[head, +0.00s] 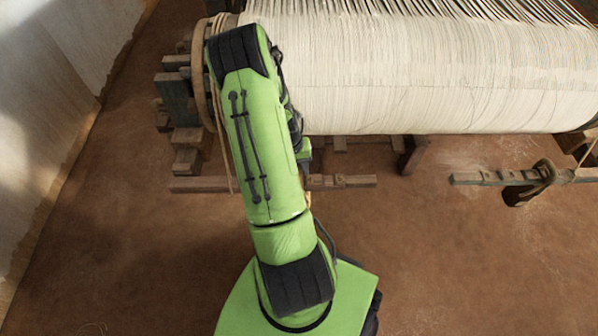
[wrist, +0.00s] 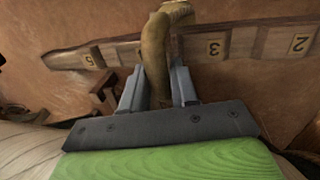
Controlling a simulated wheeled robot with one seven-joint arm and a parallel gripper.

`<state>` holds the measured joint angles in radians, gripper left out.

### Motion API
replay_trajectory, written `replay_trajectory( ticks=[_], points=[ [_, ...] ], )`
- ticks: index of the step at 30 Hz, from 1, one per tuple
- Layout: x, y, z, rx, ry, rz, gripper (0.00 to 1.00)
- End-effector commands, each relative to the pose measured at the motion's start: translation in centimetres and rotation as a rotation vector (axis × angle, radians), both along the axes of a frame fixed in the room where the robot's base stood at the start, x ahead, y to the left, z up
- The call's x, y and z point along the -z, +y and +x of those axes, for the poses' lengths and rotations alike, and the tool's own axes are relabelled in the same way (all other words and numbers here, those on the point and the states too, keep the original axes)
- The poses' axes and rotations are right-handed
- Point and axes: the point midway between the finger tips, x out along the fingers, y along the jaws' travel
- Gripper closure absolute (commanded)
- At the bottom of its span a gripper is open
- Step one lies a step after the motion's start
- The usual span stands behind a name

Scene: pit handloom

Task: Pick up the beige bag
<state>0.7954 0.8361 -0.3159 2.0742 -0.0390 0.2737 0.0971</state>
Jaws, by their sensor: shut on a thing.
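In the wrist view my gripper (wrist: 158,78) has its two grey fingers on either side of a narrow, olive-tan piece, which I take to be the beige bag (wrist: 157,50). The gripper is shut on it. The piece runs up from between the fingers and bends to the right at its top, near the upper edge of the picture. Its lower end is hidden behind the gripper's dark plate. In the head view neither the gripper nor the bag can be made out; my green arm covers that area.
A wooden bar with number labels (wrist: 215,47) lies behind the bag in the wrist view. In the head view a large roll of white warp threads (head: 430,75) spans the top, on wooden framing (head: 180,105). A pale wall (head: 60,90) stands left. Brown floor is bare at lower left and right.

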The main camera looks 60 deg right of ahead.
Motion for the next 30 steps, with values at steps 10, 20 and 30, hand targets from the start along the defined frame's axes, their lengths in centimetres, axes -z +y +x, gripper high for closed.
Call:
replay_trajectory(
  ticks=[10, 20, 30],
  points=[
    [-2.1, 0.0, -0.8, 0.002, 0.002, 0.0, 1.0],
    [-2.0, 0.2, -4.2, 0.005, 0.001, 0.0, 1.0],
    [-2.1, 0.8, -11.9, 0.01, 0.002, 0.0, 1.0]
  ],
)
